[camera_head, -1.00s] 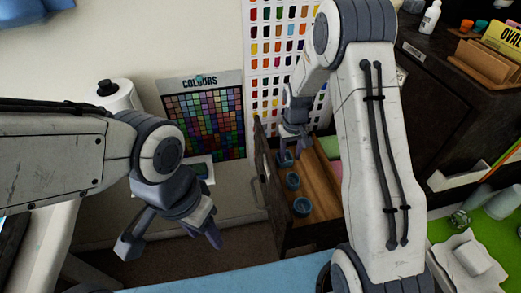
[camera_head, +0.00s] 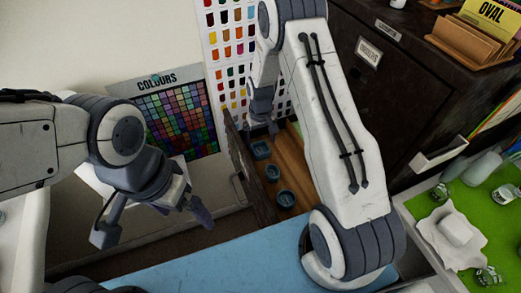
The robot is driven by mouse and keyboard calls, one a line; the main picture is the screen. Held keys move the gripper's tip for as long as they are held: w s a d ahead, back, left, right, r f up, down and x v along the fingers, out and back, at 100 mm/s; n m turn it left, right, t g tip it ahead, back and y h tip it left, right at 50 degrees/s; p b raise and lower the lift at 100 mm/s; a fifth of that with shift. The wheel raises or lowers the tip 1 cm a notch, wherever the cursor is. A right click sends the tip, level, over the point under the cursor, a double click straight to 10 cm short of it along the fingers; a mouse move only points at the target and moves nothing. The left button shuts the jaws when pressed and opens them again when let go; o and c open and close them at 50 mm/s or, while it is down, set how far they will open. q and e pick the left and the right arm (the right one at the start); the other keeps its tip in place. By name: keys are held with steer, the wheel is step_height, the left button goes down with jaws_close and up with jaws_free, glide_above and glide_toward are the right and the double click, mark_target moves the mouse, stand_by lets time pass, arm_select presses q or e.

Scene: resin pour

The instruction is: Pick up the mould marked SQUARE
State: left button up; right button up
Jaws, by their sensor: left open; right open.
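Several small blue moulds lie in the open wooden drawer (camera_head: 233,145): a far one (camera_head: 260,149), a middle one (camera_head: 272,173) and a near one (camera_head: 286,199). No SQUARE marking can be read, so I cannot tell which mould bears it. My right gripper (camera_head: 262,124) is above the far end of the drawer, near the far mould. Its fingers are small and dark here, and I see nothing held. My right arm hides the drawer's right part. My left gripper (camera_head: 150,223) is open and empty, left of the drawer and apart from it.
A dark cabinet (camera_head: 400,90) with a label reading MOULDS stands behind my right arm. A blue surface (camera_head: 200,270) lies in front. A green mat (camera_head: 500,205) at right holds glass jars and a white block on paper. A colour chart (camera_head: 180,115) hangs on the wall.

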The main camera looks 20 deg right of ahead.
mark_target(260, 152)
steer(key=shift+f+p, duration=0.65)
steer(key=shift+f, duration=1.7)
steer(key=c, duration=1.3)
steer(key=shift+r, duration=0.2)
